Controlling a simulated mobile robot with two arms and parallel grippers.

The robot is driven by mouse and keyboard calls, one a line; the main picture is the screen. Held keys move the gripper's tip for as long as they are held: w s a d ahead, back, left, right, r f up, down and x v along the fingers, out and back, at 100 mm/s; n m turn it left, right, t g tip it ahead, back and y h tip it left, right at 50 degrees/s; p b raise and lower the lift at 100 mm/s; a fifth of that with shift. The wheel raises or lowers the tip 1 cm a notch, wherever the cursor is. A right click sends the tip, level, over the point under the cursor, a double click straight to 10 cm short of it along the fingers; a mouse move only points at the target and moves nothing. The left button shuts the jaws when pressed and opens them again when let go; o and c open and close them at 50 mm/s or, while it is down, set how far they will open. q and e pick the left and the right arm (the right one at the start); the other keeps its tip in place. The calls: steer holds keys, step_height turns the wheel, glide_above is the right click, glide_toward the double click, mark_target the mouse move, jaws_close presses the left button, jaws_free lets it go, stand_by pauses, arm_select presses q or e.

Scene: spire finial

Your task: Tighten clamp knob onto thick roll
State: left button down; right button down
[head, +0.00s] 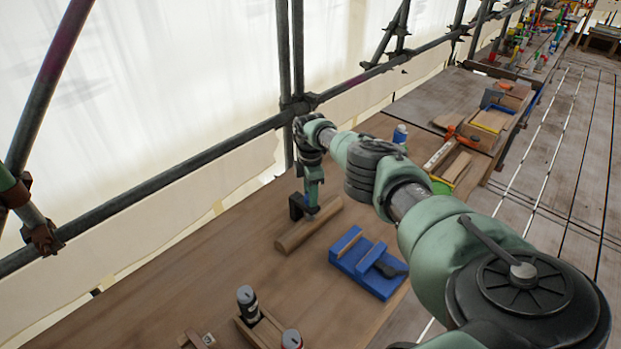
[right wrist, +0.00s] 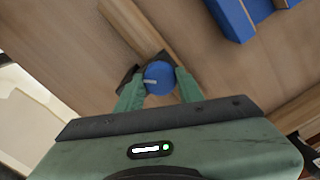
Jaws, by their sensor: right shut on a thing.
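The thick roll (head: 318,224) is a wooden-brown cylinder lying on the wooden bench. A black clamp (head: 297,206) sits at its upper side, and its dark frame shows partly beside the knob in the right wrist view. The blue clamp knob (right wrist: 159,77), with a pale mark on top, is between the two green fingers of my right gripper (right wrist: 158,92). This gripper (head: 312,184) points down over the clamp and is shut on the knob. The roll (right wrist: 130,20) runs just beyond the knob. How tightly the clamp meets the roll is hidden. My left gripper is not in view.
A blue block holder (head: 345,262) with a wooden strip and dark piece stands right of the roll. A wooden caddy (head: 268,327) with cans is at the front. Scaffold poles (head: 190,163) run behind the bench.

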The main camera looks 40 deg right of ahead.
steer(key=shift+w+d+r+m, duration=0.1)
steer(key=shift+r+m, duration=0.05)
steer(key=shift+m, duration=1.05)
steer(key=shift+p, duration=0.3)
steer(key=c, duration=0.9)
jaws_free()
step_height(320, 180, up, 3)
steer(key=shift+r+p, duration=0.1)
steer(key=shift+p, duration=1.05)
step_height(320, 180, up, 3)
steer(key=shift+r, duration=0.7)
